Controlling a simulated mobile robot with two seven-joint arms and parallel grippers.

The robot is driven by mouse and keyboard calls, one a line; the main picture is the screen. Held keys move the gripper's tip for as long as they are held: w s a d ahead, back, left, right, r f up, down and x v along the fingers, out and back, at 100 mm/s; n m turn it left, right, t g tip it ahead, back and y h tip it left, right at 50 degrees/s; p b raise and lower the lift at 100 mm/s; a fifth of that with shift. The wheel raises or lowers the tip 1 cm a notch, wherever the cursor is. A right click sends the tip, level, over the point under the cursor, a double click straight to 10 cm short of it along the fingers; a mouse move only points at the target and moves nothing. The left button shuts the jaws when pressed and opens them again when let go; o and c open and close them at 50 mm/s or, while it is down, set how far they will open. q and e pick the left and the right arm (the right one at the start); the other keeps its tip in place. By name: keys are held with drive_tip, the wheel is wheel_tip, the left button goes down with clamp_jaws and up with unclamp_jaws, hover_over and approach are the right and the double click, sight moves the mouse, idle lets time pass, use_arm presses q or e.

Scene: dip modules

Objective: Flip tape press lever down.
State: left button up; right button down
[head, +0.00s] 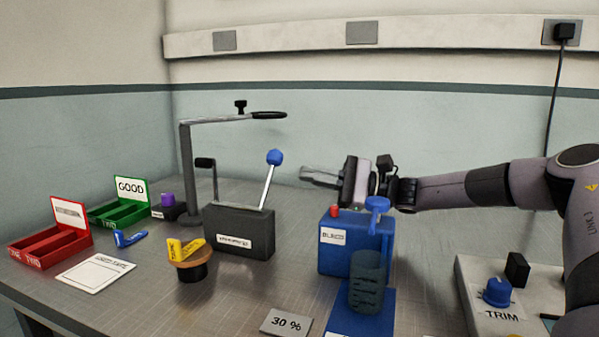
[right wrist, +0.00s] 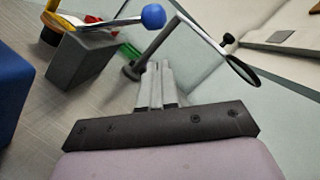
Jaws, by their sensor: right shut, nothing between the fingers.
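The tape press, as I take it, is a dark grey box (head: 240,232) with a white label too small to read. Its lever, a thin metal rod with a blue ball knob (head: 275,157), stands up, tilted to the right. The right wrist view also shows the box (right wrist: 82,58) and the blue knob (right wrist: 153,17) at upper left. My right gripper (head: 304,173) is shut and empty, to the right of the knob and apart from it. Its fingers also show in the right wrist view (right wrist: 157,68). My left gripper is not in view.
A blue machine (head: 345,255) with a red button and clear cylinder stands below my right gripper. A magnifier stand (head: 187,170) rises behind the press. A yellow piece (head: 184,249) sits on a round stand at left. Red (head: 50,244) and green (head: 118,212) trays lie farther left.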

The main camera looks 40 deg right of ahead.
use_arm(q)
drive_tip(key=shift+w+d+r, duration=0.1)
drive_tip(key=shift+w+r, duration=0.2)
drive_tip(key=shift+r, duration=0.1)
use_arm(e)
drive_tip(key=a, duration=0.1)
drive_tip(key=a+r, duration=0.2)
drive_tip(key=shift+w+a+r, duration=0.15)
drive_tip(key=shift+w+a, duration=0.1)
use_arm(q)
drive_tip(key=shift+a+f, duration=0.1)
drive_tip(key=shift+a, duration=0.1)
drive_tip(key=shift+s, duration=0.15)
use_arm(e)
drive_tip(key=shift+r, duration=0.1)
